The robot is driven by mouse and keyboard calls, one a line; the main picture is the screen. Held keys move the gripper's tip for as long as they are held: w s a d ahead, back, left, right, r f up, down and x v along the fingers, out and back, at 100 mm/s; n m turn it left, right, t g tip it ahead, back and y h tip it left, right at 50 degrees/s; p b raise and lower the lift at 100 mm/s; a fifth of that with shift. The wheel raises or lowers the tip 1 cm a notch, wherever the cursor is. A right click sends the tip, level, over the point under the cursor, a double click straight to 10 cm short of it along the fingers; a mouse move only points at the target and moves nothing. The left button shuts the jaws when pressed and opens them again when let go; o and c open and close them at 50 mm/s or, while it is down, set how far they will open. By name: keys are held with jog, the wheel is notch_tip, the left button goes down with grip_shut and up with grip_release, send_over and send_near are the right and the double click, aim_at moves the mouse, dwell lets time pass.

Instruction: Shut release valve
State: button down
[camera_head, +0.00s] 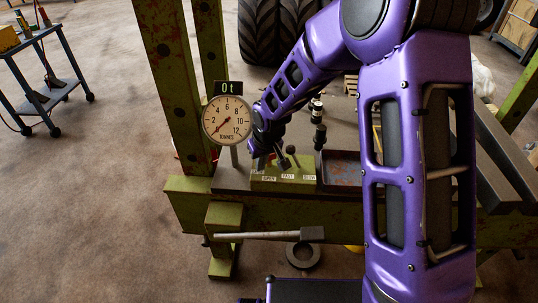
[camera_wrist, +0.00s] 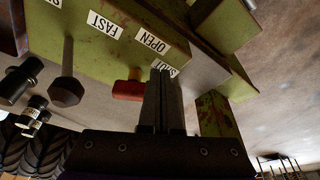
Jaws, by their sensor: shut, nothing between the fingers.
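The green pump block (camera_head: 298,184) sits on the press bench below the gauge, with OPEN, FAST and SLOW labels on its front edge. In the wrist view, the release valve's red handle (camera_wrist: 127,91) points out from the block (camera_wrist: 120,58), just left of my fingers; I cannot tell if they touch. The OPEN label (camera_wrist: 152,40) is clear, while the SHUT label (camera_wrist: 165,68) is partly hidden behind my fingertips. My gripper (camera_wrist: 163,76) is shut and empty, close to the block face. In the head view my gripper (camera_head: 267,160) is at the block's left end and hides the red handle.
A dark knobbed lever (camera_wrist: 66,90) stands left of the red handle. The round gauge (camera_head: 227,120) reads near zero, with a "0t" display above. A green press post (camera_head: 170,80) rises at the left. A long-handled bar (camera_head: 270,235) lies in front, below the bench. A tray (camera_head: 341,170) is right of the block.

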jog(key=shift+w+a, duration=0.5)
dwell(0.3)
jog(key=shift+s+d, duration=0.35)
jog(key=shift+s, duration=0.2)
notch_tip(320, 180, up, 6)
jog(key=p, duration=0.4)
